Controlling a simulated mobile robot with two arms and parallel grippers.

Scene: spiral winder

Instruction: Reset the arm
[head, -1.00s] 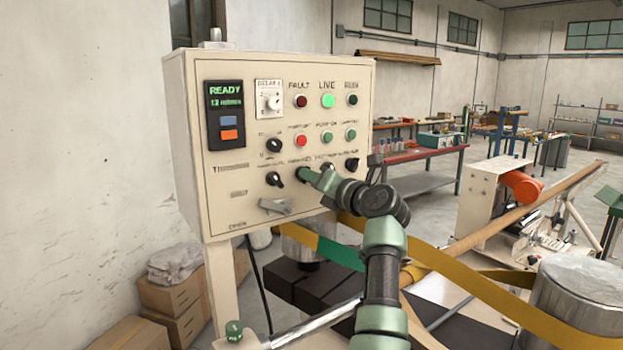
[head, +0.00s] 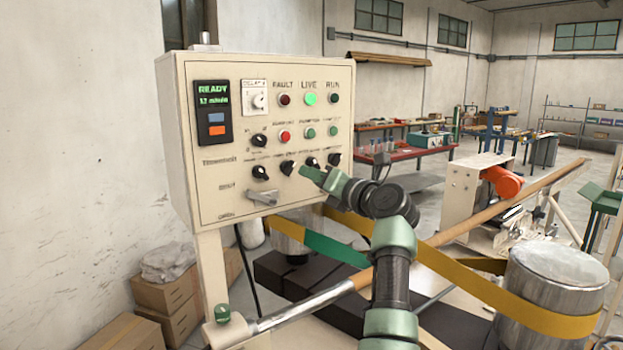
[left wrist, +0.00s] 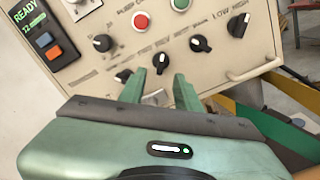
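The cream control panel (head: 232,187) stands at the left of the head view, with a lit green LIVE lamp (head: 310,99) and a dark FAULT lamp (head: 285,100). Its small screen (head: 213,95) reads READY. A row of black knobs runs along its lower part, including a knob (head: 260,172) left of my gripper. A metal lever handle (head: 263,196) sits below. My left gripper (head: 310,172) is in front of this row. In the left wrist view its two green fingers (left wrist: 160,82) are apart, with a black knob (left wrist: 161,61) just beyond the gap. Contact cannot be told. My right gripper is not seen.
A yellow and green belt (head: 450,270) runs behind my left arm to a metal drum (head: 555,290). A long brown tube (head: 510,205) slants across the right. Cardboard boxes (head: 165,297) lie at the lower left. Workbenches (head: 405,160) stand farther back.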

